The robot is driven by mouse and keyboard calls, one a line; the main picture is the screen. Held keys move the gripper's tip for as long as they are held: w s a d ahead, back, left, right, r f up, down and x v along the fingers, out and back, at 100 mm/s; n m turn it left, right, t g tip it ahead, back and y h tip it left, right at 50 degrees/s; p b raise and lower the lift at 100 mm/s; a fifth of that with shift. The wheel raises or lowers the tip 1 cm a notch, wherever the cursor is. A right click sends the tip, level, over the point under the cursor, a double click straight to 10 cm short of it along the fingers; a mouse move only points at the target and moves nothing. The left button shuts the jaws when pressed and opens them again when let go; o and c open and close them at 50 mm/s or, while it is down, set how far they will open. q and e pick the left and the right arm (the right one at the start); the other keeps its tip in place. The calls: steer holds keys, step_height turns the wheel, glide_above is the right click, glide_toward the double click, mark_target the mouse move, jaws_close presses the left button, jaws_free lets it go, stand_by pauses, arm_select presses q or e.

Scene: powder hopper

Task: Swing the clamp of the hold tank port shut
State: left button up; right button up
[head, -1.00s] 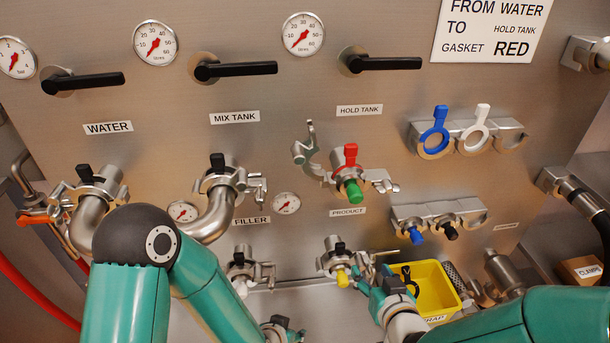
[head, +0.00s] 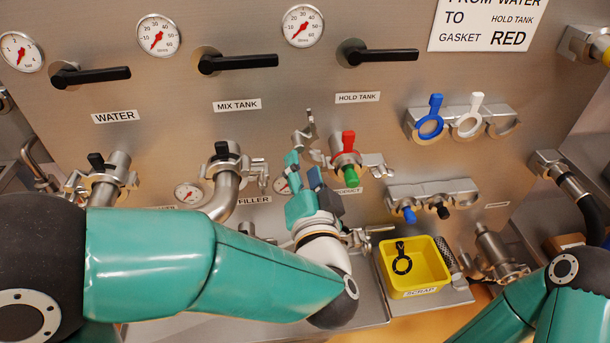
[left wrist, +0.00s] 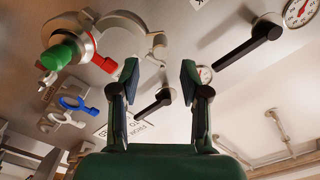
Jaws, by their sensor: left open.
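The hold tank port (head: 346,160) carries a red-tabbed gasket (head: 348,141) and a green plug (head: 351,177). Its clamp hangs open: one jaw (head: 303,132) stands out to the upper left, the other part (head: 376,165) to the right. My left gripper (head: 303,172) is open and empty just below the left jaw, beside the port. In the left wrist view the clamp's curved jaw (left wrist: 122,25) and the green plug (left wrist: 58,57) lie beyond and left of my open fingers (left wrist: 160,82). A gap shows between fingers and jaw. My right gripper is out of view.
The yellow scrap tray (head: 435,285) holds a black gasket (head: 401,262). Blue (head: 431,125) and white (head: 469,122) gaskets hang on a rack at right. The mix tank pipe (head: 225,195) is left of my gripper. Black valve handles (head: 385,55) are above.

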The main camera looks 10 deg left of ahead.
mark_target(299, 149)
arm_select(q)
steer(key=x, duration=0.7)
steer(key=shift+w+p, duration=0.15)
steer(key=shift+p, duration=0.2)
jaws_close()
